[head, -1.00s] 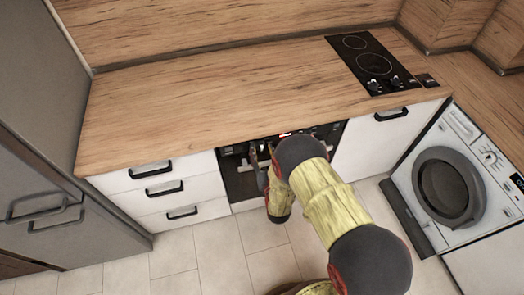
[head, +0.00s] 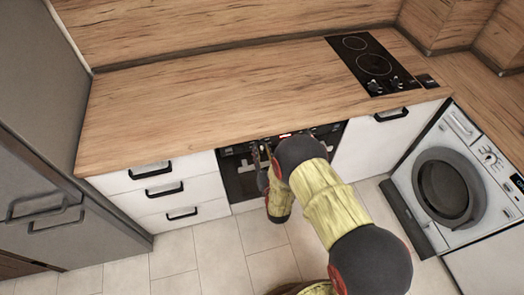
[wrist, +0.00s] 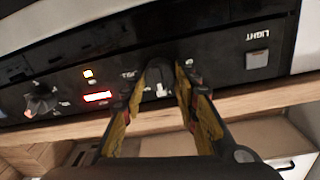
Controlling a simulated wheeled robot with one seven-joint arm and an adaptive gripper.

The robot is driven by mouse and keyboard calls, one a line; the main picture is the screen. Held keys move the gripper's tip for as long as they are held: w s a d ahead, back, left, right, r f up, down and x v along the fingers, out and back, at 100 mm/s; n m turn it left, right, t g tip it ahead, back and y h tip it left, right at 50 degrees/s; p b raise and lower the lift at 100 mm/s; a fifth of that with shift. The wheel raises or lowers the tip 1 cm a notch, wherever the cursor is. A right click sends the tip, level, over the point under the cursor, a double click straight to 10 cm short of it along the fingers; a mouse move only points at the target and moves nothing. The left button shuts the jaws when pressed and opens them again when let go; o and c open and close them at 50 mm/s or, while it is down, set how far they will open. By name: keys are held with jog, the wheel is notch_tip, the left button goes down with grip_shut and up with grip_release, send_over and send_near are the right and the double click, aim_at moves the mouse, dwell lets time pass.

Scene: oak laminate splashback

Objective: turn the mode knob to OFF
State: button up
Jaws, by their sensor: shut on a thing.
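The oven's black control panel (wrist: 215,72) fills the wrist view, seen upside down. A dark knob (wrist: 158,71) with a pale pointer mark sits in the middle of the panel. My gripper (wrist: 160,82) is shut on this knob, with one yellow-padded finger on each side. The small print around it is too blurred to read, so I cannot tell its setting. A second knob (wrist: 40,104) is at the left of the panel. In the head view my gripper (head: 262,152) is at the oven front (head: 240,183), and my arm hides much of the panel.
A lit red display (wrist: 97,96) and a LIGHT button (wrist: 257,60) are on the panel. The wooden worktop (head: 200,105) overhangs the oven. White drawers (head: 160,190) stand to the left, a washing machine (head: 450,190) to the right. The hob (head: 370,62) is above right.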

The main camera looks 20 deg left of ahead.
jog(key=shift+n, duration=0.3)
jog(key=shift+c, duration=0.4)
jog(key=n+b, duration=0.2)
jog(key=n, duration=0.1)
jog(key=shift+f+n+b, duration=0.15)
jog(key=shift+n+b, duration=0.25)
jog(key=n+b, duration=0.2)
jog(key=n, duration=0.3)
jog(key=shift+a+n+y+b, duration=0.1)
jog(key=shift+n+y+b, duration=0.2)
jog(key=shift+b, duration=0.05)
jog(key=n+b, duration=0.2)
jog(key=n, duration=0.3)
jog(key=shift+f+n+y, duration=0.1)
jog(key=shift+n+y, duration=0.2)
jog(key=shift+n, duration=0.1)
jog(key=n+b, duration=0.2)
jog(key=n, duration=0.2)
jog(key=shift+n, duration=0.4)
jog(key=o, duration=1.2)
jog(key=shift+c, duration=0.2)
